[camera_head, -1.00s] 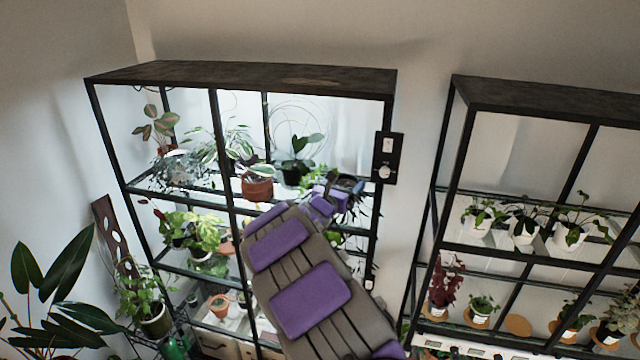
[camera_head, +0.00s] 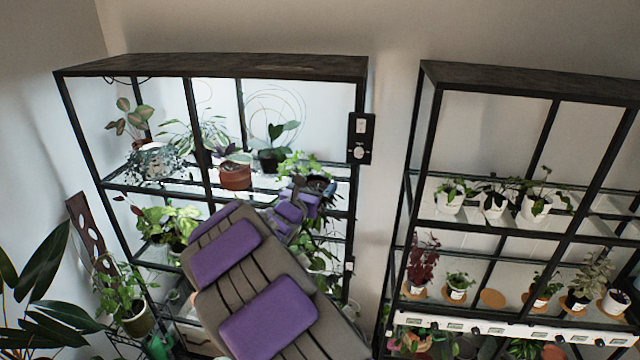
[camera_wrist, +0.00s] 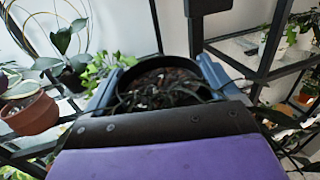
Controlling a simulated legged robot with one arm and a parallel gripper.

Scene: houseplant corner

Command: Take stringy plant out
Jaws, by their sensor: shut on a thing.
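The stringy plant is in a dark round pot (camera_wrist: 165,68) with brown soil, and thin dark strands trail over its near side. In the head view this pot (camera_head: 320,186) is at the right end of the upper shelf level of the left rack, with strands hanging below it. My gripper (camera_wrist: 165,85) is shut on the pot, one bluish finger on each side of it. In the head view my gripper (camera_head: 300,203) is partly hidden behind my purple-padded arm. The pot's underside is hidden, so I cannot tell whether it touches the shelf.
The left rack (camera_head: 215,67) has black posts close around the pot. A terracotta pot (camera_head: 236,177) and a dark pot with a broad-leaved plant (camera_head: 270,160) stand to its left. A black control box (camera_head: 361,138) is on the right post. The right rack (camera_head: 530,85) stands across a narrow gap.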

